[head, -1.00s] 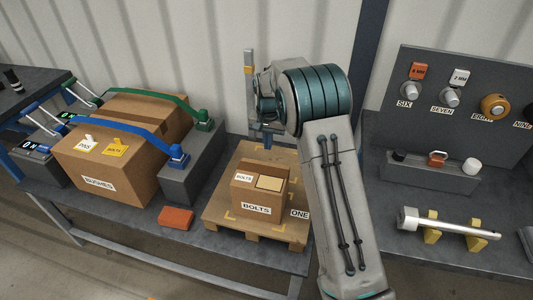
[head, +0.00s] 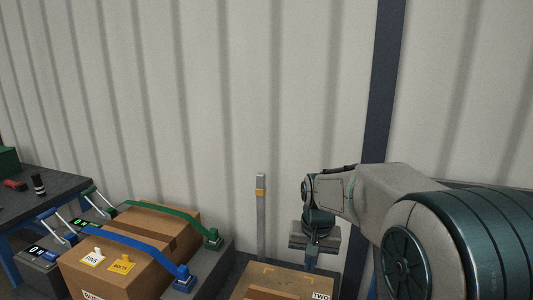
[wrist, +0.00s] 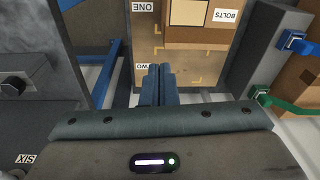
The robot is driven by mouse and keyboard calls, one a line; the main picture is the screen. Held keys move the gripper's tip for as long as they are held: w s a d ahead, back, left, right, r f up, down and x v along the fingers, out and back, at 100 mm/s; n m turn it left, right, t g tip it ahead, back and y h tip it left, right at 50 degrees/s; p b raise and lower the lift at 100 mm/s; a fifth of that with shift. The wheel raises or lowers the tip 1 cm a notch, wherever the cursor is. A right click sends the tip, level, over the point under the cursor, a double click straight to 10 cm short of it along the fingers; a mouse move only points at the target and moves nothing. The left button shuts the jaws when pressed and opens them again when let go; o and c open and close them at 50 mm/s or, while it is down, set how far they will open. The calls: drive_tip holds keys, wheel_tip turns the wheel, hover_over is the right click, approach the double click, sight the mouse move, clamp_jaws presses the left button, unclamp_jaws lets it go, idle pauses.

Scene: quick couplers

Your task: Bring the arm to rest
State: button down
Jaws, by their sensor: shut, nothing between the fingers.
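My arm (head: 375,200) reaches in from the right in the head view, bent, with the gripper hanging at its far end. My gripper (head: 311,265) points down in front of the wall, near the pallet's back edge in the picture. In the wrist view, the two fingers of the gripper (wrist: 159,70) lie together with nothing between them. Beyond them is the wooden pallet (wrist: 190,68) with a cardboard box (wrist: 200,30) marked BOLTS on it. The fingers appear apart from both, though the exact height cannot be told.
A large cardboard box (head: 150,262) is held under a blue strap (head: 130,243) and a green strap (head: 170,220) at the left. A grey post (head: 261,220) stands left of my gripper. A dark panel (wrist: 35,70) lies left in the wrist view.

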drive_tip(key=s+d+r+n+p, duration=0.1)
drive_tip(key=s+d, duration=0.1)
drive_tip(key=s, duration=0.8)
drive_tip(key=s+d+r+t+p, duration=0.1)
drive_tip(key=s+d+r+p, duration=0.1)
drive_tip(key=s, duration=0.8)
drive_tip(key=shift+s+d+r+n, duration=0.15)
drive_tip(key=shift+s+d+n, duration=0.05)
drive_tip(key=shift+s+n, duration=0.2)
drive_tip(key=shift+w, duration=0.1)
